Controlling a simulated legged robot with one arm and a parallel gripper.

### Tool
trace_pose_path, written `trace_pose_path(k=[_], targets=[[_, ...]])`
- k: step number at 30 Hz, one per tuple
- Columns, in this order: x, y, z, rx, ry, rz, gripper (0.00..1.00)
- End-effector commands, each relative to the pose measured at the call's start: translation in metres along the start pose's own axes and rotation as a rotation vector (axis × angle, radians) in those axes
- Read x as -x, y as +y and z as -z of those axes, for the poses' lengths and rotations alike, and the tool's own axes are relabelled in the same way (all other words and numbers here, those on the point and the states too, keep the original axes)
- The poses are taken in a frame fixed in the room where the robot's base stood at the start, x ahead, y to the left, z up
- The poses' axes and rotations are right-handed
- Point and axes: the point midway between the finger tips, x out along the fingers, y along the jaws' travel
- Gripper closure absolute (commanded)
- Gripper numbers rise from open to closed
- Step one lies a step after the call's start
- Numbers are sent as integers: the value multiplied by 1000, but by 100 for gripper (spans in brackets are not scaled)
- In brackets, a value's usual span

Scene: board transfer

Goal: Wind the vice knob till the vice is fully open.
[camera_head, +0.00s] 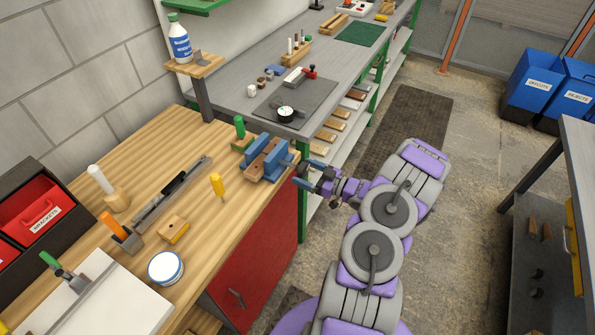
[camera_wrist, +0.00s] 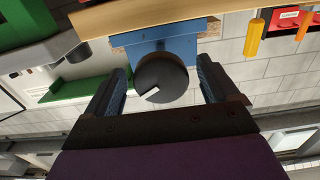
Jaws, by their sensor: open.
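The blue vice (camera_head: 273,167) sits at the right edge of the wooden bench, with wood-coloured faces on its jaws. I cannot tell exactly how wide its jaws stand apart. In the wrist view the vice's blue front (camera_wrist: 157,47) carries a round dark knob (camera_wrist: 161,80) with a white mark toward its lower left. My gripper (camera_head: 305,174) is at the vice's right side in the head view. In the wrist view my gripper (camera_wrist: 162,70) is open, with one blue-padded finger on each side of the knob and a visible gap at both sides.
A yellow-handled tool (camera_head: 217,186) stands on the wooden bench (camera_head: 205,235) left of the vice, and a green-handled tool (camera_head: 239,127) stands just behind it. A grey workbench (camera_head: 240,95) adjoins at the back. Floor (camera_head: 470,190) is open to the right of my arm.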

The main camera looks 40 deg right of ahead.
Motion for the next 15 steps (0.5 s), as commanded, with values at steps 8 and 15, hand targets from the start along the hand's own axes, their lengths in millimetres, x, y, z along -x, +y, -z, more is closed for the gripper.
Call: trace_pose_path(k=[8,15], targets=[[-30,-3,0,2,1,1,12],[-35,-3,2,3,1,-1,12]])
